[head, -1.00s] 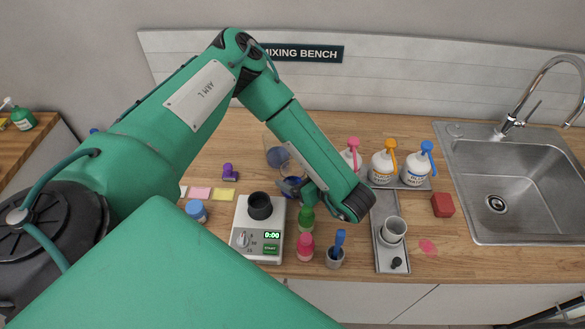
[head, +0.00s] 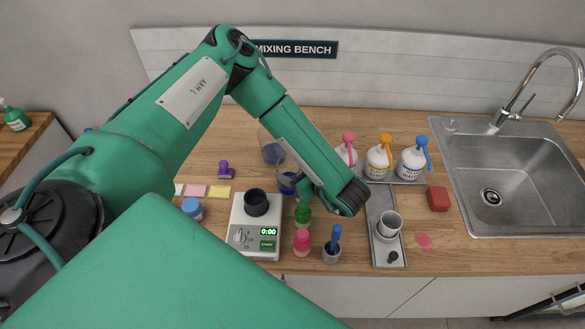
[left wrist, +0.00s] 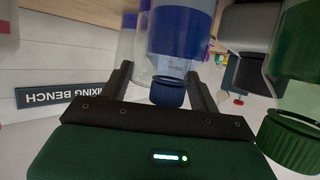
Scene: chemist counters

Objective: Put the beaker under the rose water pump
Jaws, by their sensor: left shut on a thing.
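The pump bottle with a pink top (head: 347,152), the likely rose water pump, stands at the back, right of the gripper and partly behind my arm. My right gripper is out of view.
Orange (head: 379,160) and blue (head: 413,160) pump bottles stand beside the pink one. A scale (head: 243,232) is left; a tray (head: 384,255) with a cup (head: 390,224) is right.

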